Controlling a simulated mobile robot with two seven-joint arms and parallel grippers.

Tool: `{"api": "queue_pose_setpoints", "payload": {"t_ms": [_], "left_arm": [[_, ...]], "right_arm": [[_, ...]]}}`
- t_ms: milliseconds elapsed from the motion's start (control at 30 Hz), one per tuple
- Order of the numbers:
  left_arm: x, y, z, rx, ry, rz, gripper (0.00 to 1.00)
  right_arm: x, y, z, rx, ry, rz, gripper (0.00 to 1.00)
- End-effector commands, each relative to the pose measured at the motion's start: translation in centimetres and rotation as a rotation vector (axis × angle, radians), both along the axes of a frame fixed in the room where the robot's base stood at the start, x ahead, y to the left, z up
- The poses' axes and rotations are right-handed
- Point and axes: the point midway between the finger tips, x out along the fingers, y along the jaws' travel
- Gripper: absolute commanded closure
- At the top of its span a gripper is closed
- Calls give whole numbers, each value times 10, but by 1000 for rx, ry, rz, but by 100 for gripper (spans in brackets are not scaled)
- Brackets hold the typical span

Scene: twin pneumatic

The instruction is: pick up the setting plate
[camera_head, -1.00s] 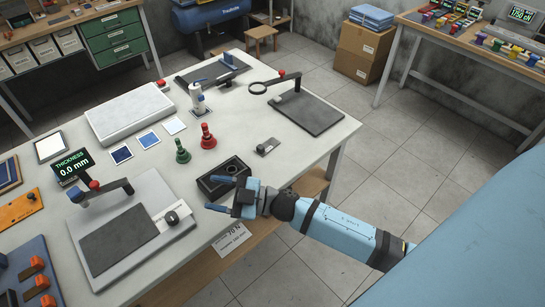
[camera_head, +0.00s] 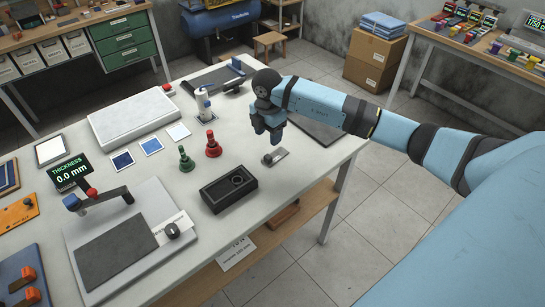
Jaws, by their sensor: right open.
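The small grey metal plate (camera_head: 279,154), which looks to be the setting plate, lies flat near the right front edge of the table. It has a dark round spot at its left end. My right gripper (camera_head: 267,132) points down just above and slightly behind the plate in the picture, with its blue fingers open and empty. A gap shows between the fingertips and the plate. My left gripper is not in view.
A black block with a round recess (camera_head: 228,189) stands in front of the plate. Red (camera_head: 212,147) and green (camera_head: 186,160) handled pieces stand to its left. A dark mat (camera_head: 318,136) is partly hidden behind my right arm. A thickness gauge (camera_head: 105,232) stands at front left.

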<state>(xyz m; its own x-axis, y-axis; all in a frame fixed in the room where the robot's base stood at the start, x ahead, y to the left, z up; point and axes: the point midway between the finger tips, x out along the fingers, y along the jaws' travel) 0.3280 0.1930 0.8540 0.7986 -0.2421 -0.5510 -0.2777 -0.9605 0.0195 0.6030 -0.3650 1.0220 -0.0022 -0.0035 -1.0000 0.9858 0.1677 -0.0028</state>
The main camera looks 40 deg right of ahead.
Motion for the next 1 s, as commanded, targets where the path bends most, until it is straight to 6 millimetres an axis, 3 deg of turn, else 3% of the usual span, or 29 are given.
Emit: {"api": "queue_pose_setpoints", "payload": {"t_ms": [133, 433, 700, 1000], "left_arm": [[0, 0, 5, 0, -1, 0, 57], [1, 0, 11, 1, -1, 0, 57], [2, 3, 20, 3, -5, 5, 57], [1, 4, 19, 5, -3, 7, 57]], "right_arm": [[0, 0, -26, 2, 1, -1, 45], [-2, 0, -51, 3, 1, 2, 45], [-4, -1, -88, 5, -1, 2, 45], [-4, -2, -94, 5, -3, 2, 47]]}}
